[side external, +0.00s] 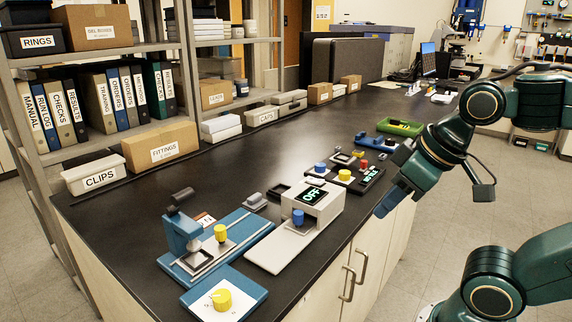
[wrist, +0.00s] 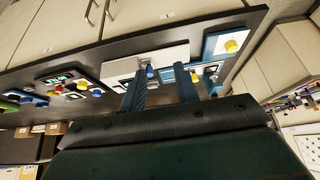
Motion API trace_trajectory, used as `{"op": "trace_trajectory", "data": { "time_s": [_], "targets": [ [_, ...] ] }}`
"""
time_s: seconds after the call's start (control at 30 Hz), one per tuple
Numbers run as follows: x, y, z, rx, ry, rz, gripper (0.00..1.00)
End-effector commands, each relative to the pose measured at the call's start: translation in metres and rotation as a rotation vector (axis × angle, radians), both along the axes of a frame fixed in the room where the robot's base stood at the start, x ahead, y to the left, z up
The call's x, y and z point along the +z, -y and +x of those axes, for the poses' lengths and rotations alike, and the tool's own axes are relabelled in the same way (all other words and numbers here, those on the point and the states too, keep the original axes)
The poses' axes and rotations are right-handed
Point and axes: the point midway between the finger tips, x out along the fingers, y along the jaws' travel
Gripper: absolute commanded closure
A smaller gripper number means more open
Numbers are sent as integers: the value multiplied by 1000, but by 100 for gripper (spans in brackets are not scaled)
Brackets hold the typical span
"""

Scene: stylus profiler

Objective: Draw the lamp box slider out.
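The lamp box (side external: 318,198) is a white housing with a dark display reading OFF, on a long pale base plate (side external: 275,250) on the black bench. A blue knob (side external: 298,217) stands at its near face, probably the slider's handle. The plate also shows in the wrist view (wrist: 135,57), with a blue knob (wrist: 150,72). My gripper (side external: 382,210) is beyond the bench's front edge, to the right of the lamp box and apart from it. In the wrist view its two fingers (wrist: 174,78) are spread with nothing held between them.
A blue stage with a yellow knob (side external: 221,233) and a separate blue plate with a yellow knob (side external: 223,299) stand left of the lamp box. A black panel with knobs (side external: 357,177) and a green tray (side external: 400,127) lie behind. Shelves with boxes line the back left.

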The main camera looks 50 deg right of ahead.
Motion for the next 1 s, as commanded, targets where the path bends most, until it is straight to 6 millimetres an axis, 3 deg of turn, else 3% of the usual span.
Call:
{"op": "trace_trajectory", "data": {
  "time_s": [0.17, 0.37, 0.67, 1.0],
  "targets": [
    [6, 2, 10, 52, -26, -32, 55],
    [17, 6, 36, 192, -89, -103, 55],
    [28, 18, 91, 480, -204, -216, 55],
    [20, 37, 156, 826, -323, -290, 55]
  ]
}}
